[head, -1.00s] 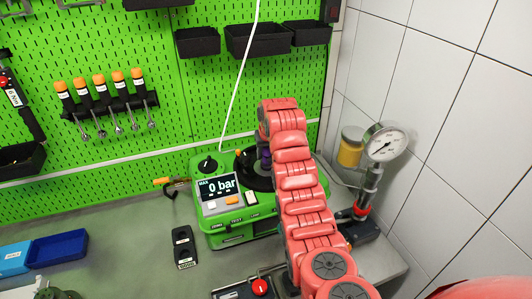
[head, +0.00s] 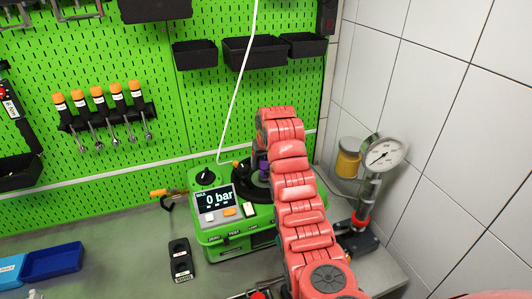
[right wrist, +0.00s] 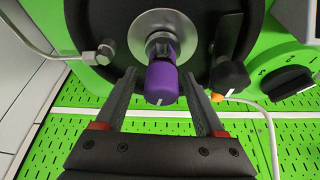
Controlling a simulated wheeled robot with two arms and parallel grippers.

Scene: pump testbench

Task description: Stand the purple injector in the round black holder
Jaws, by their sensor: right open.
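In the head view only a bit of purple (head: 262,166) shows beside my right arm, over the black top of the green tester. My right gripper (right wrist: 160,76) is open, with one finger on each side of the injector; visible gaps separate them from it. In the head view my right arm hides the gripper and much of the disc. I cannot tell whether this disc is the round black holder. My left gripper is out of view.
The green tester (head: 243,243) reads 0 bar. A small black block (head: 181,260) lies left of it, and blue trays (head: 52,262) farther left. A pressure gauge (head: 382,153) and a yellow-filled jar (head: 348,162) stand right. The bench between trays and block is clear.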

